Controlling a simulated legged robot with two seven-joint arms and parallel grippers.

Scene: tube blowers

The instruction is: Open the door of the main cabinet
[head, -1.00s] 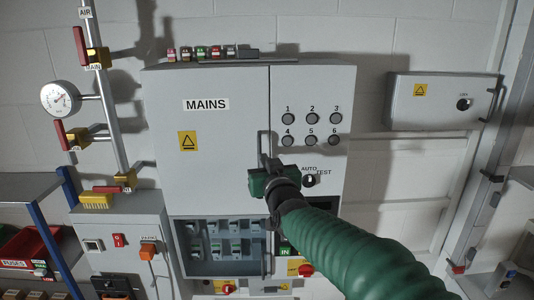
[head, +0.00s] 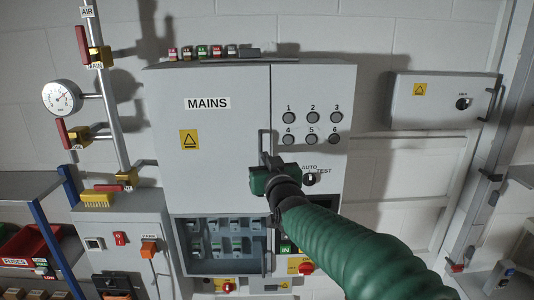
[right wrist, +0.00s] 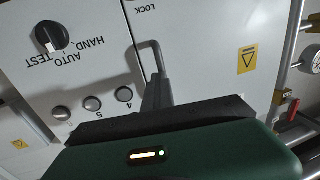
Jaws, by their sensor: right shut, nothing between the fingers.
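The main cabinet (head: 222,150) is a grey wall box labelled MAINS, with a yellow warning sign on its left door. The door looks closed. Its slim upright bar handle (head: 264,138) is near the door's right edge. My right gripper (head: 267,163) is at the lower part of this handle, with its fingers shut and nothing held. In the right wrist view the handle (right wrist: 152,52) rises just beyond the dark fingers (right wrist: 157,92). I cannot tell whether they touch it. My left gripper is not in view.
Right of the door is a panel with several round buttons (head: 312,127) and an AUTO/TEST knob (head: 310,179). A windowed section (head: 222,267) lies below. A smaller grey box (head: 437,100) hangs at right. Pipes with a gauge (head: 62,98) and a shelf (head: 28,184) are at left.

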